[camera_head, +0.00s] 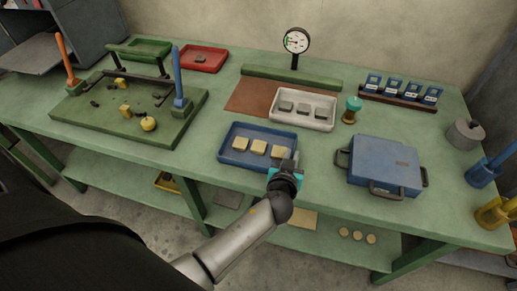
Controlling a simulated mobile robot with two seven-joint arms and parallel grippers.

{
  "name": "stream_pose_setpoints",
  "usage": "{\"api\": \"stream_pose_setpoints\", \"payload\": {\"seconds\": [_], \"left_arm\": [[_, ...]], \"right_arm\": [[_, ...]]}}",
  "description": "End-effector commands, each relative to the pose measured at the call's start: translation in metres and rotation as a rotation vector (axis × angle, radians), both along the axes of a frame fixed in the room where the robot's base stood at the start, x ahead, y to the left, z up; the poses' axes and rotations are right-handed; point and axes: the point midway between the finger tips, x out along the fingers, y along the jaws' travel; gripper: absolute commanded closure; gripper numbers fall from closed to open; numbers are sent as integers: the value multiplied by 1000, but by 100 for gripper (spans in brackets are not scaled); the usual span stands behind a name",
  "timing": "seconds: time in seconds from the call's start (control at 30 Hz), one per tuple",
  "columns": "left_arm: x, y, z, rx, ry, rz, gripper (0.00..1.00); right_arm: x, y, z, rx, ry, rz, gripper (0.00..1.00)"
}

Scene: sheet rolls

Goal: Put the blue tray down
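The blue tray (229,157) looks level at the front middle of the green table, holding 3 pale yellow blocks (258,147) in a row. Whether its underside touches the tabletop cannot be told. My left gripper (288,164) is at the tray's front right corner, over its rim. Its fingers are small and partly hidden by the wrist, so I cannot tell whether they are shut on the rim. My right gripper is not in view.
A blue case with dark handles (385,165) stands to the right on the green table (320,160). Behind the tray are a white tray of grey blocks (303,122), a brown mat (250,97) and a dial gauge (296,42). A green fixture board (120,130) lies left.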

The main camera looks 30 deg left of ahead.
Motion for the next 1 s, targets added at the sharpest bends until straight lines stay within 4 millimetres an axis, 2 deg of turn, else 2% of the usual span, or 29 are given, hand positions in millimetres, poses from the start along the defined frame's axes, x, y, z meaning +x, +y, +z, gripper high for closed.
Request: {"api": "stream_pose_setpoints", "payload": {"seconds": [0.1,0.27,0.53,0.67,1.0], "left_arm": [[14,3,-6,2,-1,-1,86],[24,5,-11,1,0,0,86],[25,6,-11,1,0,0,86],[25,6,-11,1,0,0,100],[25,6,-11,0,0,0,100]], "right_arm": [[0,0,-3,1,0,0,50],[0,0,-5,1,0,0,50],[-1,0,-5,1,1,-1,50],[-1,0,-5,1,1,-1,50],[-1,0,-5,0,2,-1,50]]}}
